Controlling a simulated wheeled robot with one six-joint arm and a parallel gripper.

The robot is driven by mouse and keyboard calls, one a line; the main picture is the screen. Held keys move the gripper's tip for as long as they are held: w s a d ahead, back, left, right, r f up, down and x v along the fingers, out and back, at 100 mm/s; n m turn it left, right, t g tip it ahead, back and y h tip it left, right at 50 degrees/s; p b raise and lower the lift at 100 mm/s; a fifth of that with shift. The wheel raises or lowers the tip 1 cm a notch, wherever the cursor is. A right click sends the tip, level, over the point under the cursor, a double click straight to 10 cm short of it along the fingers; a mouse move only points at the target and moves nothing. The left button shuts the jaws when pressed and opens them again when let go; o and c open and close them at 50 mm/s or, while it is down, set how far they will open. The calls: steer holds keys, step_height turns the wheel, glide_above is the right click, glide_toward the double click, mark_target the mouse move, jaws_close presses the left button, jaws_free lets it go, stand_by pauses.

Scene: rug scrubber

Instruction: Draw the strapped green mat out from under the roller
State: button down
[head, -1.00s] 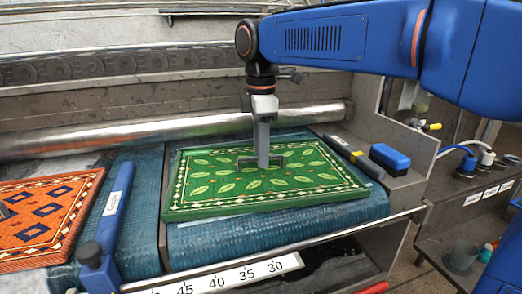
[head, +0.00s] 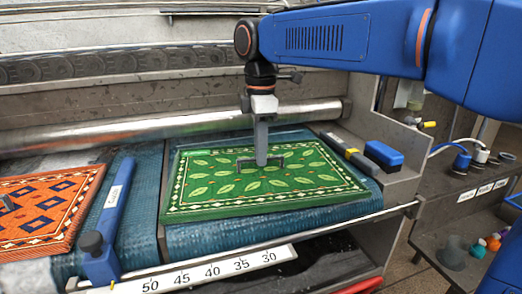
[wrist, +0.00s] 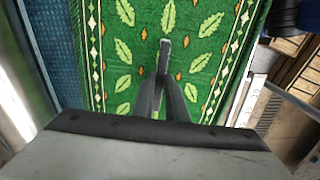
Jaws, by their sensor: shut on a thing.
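The green mat (head: 300,184), with a leaf pattern and a pale diamond border, lies flat on the blue textured belt. A dark strap handle (head: 277,158) stands at the middle of its top. My gripper (head: 262,162) points down from above and is shut on this strap. In the wrist view the fingers (wrist: 163,95) meet over the green mat (wrist: 205,45). The metal roller (head: 200,122) runs along the back. The mat's far edge shows in front of it, with a strip of belt between them.
An orange patterned mat (head: 45,205) lies at left, beyond a blue divider bar (head: 112,205). A blue brush (head: 384,155) and a grey tool (head: 350,152) rest on the right ledge. A metal rail and a numbered scale (head: 205,272) run along the front.

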steer(key=shift+s, duration=0.2)
steer(key=c, duration=1.7)
jaws_free()
steer(key=shift+r, duration=0.1)
step_height(320, 180, up, 17)
steer(key=shift+r, duration=0.15)
